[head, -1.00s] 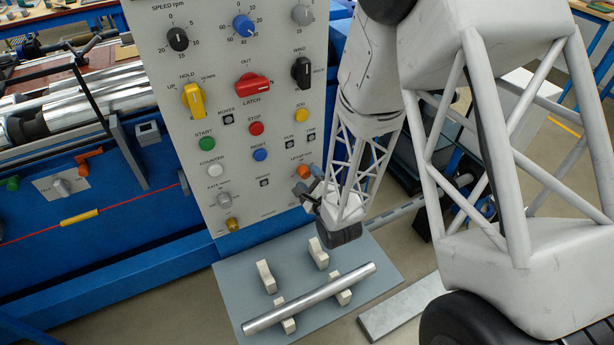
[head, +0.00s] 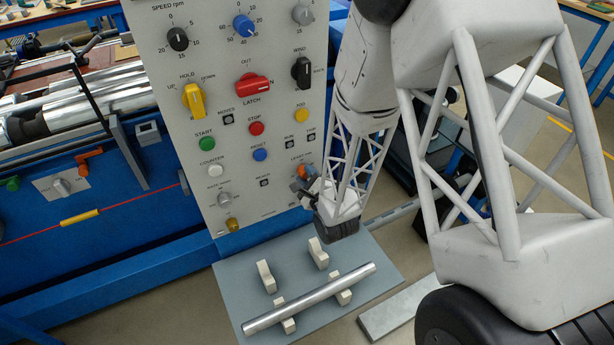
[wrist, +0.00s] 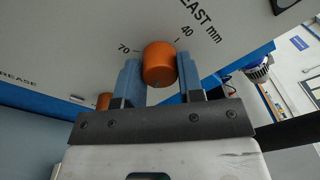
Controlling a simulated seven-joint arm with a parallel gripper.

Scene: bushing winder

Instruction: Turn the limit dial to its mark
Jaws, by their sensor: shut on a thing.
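The limit dial is an orange round knob (wrist: 159,62) on the sloped grey control panel. In the head view the orange dial (head: 303,171) sits at the panel's lower right, partly hidden by my gripper (head: 308,188). In the wrist view my gripper (wrist: 160,80) has its two blue fingers on either side of the dial, shut on it. The printed scale shows 70 to the left of the dial and 40 to its upper right, with lettering ending in "mm". I cannot make out a pointer line on the dial.
Other controls crowd the panel (head: 205,105): a yellow lever knob (head: 194,102), a red latch knob (head: 252,86) and several buttons. A smaller orange knob (wrist: 103,101) shows left of my fingers. Below, a metal bar (head: 310,299) rests on cream blocks.

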